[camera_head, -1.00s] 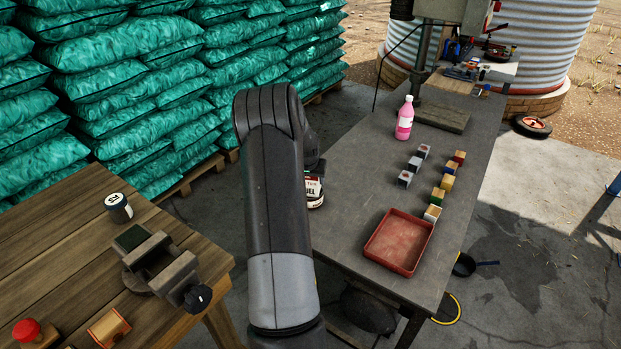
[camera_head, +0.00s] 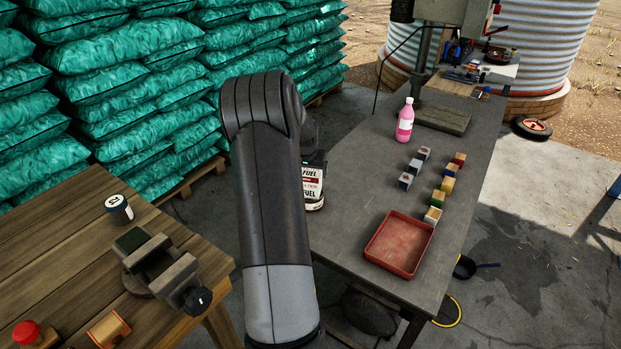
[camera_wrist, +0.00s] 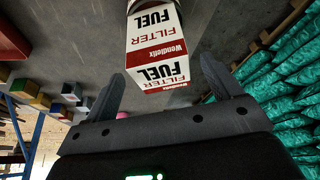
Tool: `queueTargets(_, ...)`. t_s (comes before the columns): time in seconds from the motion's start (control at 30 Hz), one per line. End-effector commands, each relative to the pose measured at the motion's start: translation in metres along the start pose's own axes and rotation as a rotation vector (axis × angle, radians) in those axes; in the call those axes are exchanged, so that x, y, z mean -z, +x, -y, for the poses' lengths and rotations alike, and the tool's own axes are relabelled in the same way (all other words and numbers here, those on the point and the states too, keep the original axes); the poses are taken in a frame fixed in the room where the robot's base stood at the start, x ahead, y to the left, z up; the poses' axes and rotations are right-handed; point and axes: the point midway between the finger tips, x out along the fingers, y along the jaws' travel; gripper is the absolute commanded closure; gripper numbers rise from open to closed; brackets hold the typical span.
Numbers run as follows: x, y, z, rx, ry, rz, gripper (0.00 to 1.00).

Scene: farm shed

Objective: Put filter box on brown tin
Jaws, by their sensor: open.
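The filter box (camera_head: 313,182), white and red with "FUEL" lettering, shows just right of my arm in the head view, at the grey table's left edge. In the wrist view the filter box (camera_wrist: 158,45) appears upside down, beyond and between my fingertips. A round, pale-edged thing (camera_wrist: 134,4) shows at its far end; the box seems to stand on it. This may be the brown tin, but its colour is not clear. My gripper (camera_wrist: 162,68) is open, with a gap between each finger and the box.
On the grey table (camera_head: 350,200) are a red tray (camera_head: 398,245), several small coloured blocks (camera_head: 437,198) and a pink bottle (camera_head: 404,120). The wooden bench (camera_head: 60,240) at left holds a vise (camera_head: 165,270) and a small labelled tin (camera_head: 119,209). Green sacks (camera_head: 130,90) are stacked behind.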

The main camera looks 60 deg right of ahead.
Motion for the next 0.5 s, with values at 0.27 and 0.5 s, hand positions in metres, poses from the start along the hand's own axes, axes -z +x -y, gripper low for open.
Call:
queueTargets(0.27,0.0,-0.046,0.0,0.0,0.001,-0.001,0.17)
queueTargets(0.5,0.0,-0.058,-0.001,-0.001,0.0,0.001,0.17)
